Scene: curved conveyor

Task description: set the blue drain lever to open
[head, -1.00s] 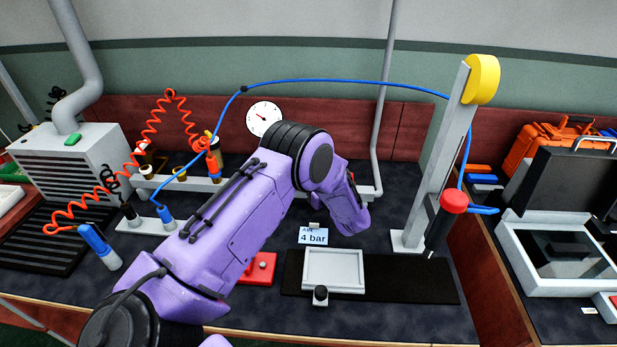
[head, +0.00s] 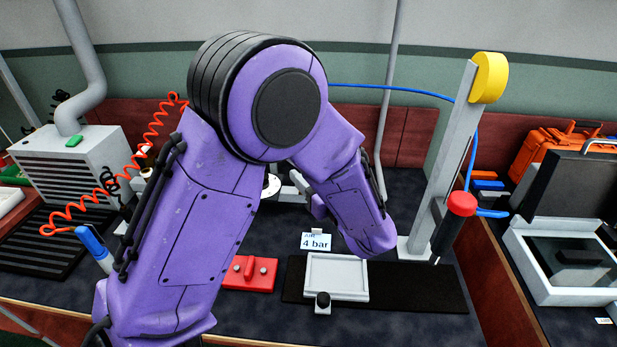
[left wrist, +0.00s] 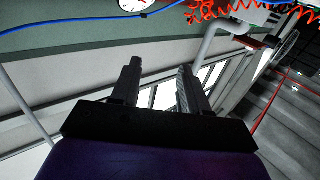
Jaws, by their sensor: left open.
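I cannot make out a blue drain lever for certain in either view. In the head view my left arm covers the middle of the bench, where the dial and several air fittings stood in view a second ago. A blue-topped tool (head: 90,240) shows at the left, beside the arm. In the left wrist view my left gripper (left wrist: 159,64) is open, with nothing between its two dark fingers. The dial gauge (left wrist: 135,4) shows at the top edge there, beyond the fingers. My left gripper is hidden in the head view, and my right gripper is in neither view.
A red coiled hose (head: 148,150) hangs at the left. A grey post (head: 447,165) with a yellow top stands at the right. A "4 bar" card (head: 316,243), a white tray (head: 337,257) and a red block (head: 247,278) are on the bench.

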